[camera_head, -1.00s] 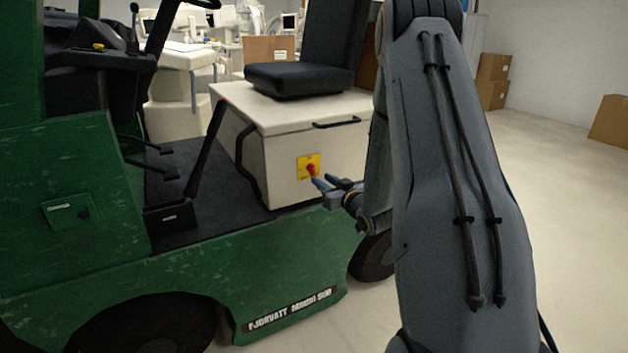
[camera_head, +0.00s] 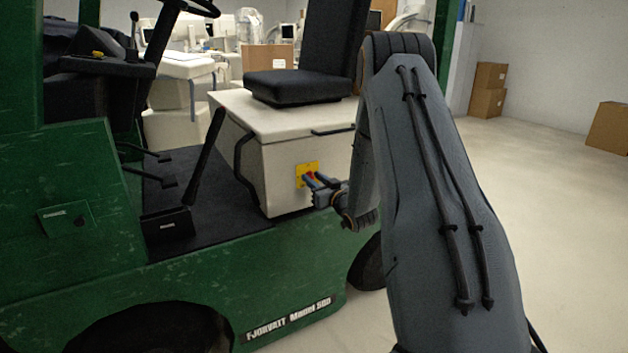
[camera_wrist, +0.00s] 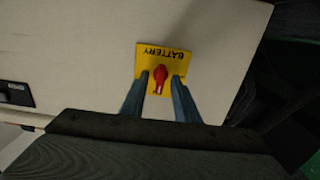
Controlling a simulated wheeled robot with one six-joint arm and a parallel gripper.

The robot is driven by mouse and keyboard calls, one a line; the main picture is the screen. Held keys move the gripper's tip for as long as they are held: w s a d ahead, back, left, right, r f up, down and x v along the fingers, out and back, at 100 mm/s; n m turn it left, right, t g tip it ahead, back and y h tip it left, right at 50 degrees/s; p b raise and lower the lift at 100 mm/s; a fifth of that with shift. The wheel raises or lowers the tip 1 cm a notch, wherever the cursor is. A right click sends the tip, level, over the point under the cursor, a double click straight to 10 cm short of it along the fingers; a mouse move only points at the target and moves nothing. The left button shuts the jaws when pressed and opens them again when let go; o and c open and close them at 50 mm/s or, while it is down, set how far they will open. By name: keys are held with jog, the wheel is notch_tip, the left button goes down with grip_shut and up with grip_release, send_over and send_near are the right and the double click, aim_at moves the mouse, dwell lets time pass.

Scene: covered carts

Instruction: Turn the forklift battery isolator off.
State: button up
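The battery isolator is a red rotary handle (camera_wrist: 159,76) on a yellow plate marked BATTERY (camera_wrist: 176,59), fixed to the pale battery box under the seat. In the head view the yellow plate (camera_head: 300,174) shows, with the red handle partly hidden behind my fingers. My gripper (camera_head: 312,180) is at the plate, its fingers pointing at the handle. In the wrist view my gripper (camera_wrist: 162,82) is open, one finger on each side of the red handle, with small gaps. Whether the fingers touch the plate I cannot tell.
The green forklift body (camera_head: 180,275) lies below and left of the box. A black grab bar (camera_head: 243,165) and the black seat (camera_head: 297,86) are close by.

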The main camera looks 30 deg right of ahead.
grip_shut()
jog(key=shift+a+f+n+b, duration=0.15)
jog(key=shift+n+b, duration=1.25)
jog(key=shift+n, duration=3.1)
jog(key=shift+a+f+n+b, duration=0.1)
jog(key=shift+n+b, duration=1.25)
jog(key=shift+n, duration=3.15)
grip_release()
